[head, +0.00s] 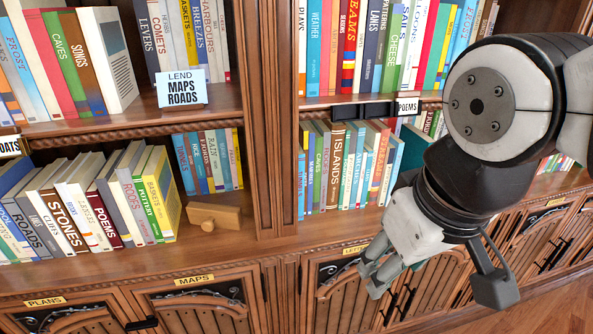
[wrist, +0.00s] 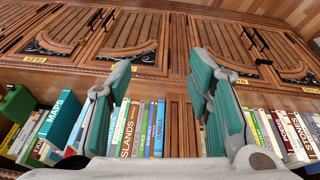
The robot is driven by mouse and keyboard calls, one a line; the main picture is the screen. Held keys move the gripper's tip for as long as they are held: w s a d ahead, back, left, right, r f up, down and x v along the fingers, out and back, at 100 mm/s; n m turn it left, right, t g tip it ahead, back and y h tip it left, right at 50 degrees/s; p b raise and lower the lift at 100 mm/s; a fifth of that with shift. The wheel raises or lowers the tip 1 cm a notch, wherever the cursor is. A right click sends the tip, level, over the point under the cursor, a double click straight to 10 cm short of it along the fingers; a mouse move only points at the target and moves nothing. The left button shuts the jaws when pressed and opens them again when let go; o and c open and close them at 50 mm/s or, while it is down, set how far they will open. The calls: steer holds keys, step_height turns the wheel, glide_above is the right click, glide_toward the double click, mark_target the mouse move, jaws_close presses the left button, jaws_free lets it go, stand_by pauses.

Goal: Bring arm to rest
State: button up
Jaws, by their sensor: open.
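My gripper (head: 374,274) hangs from my arm at the right of the head view, in front of the bookcase's lower shelf edge and cabinet doors. In the wrist view my gripper (wrist: 160,100) has its two fingers wide apart, with green pads facing inward and nothing between them. Books such as ISLANDS (head: 346,165) stand on the shelf behind it. It appears apart from the books and doors. My arm hides part of the right-hand shelves.
A wooden block-like object (head: 214,217) lies on the lower left shelf by the leaning books. A LEND MAPS ROADS sign (head: 181,88) stands on the shelf above. An upright post (head: 270,120) divides the bays. Cabinet doors (head: 195,305) line the bottom. Floor shows at lower right.

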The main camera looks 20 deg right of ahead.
steer(key=shift+s+a+r+m, duration=0.15)
steer(key=shift+s+a+m, duration=0.1)
steer(key=shift+m, duration=0.15)
step_height(320, 180, up, 3)
steer(key=shift+f+t+p, duration=0.2)
steer(key=shift+t+p, duration=0.2)
steer(key=shift+p, duration=0.65)
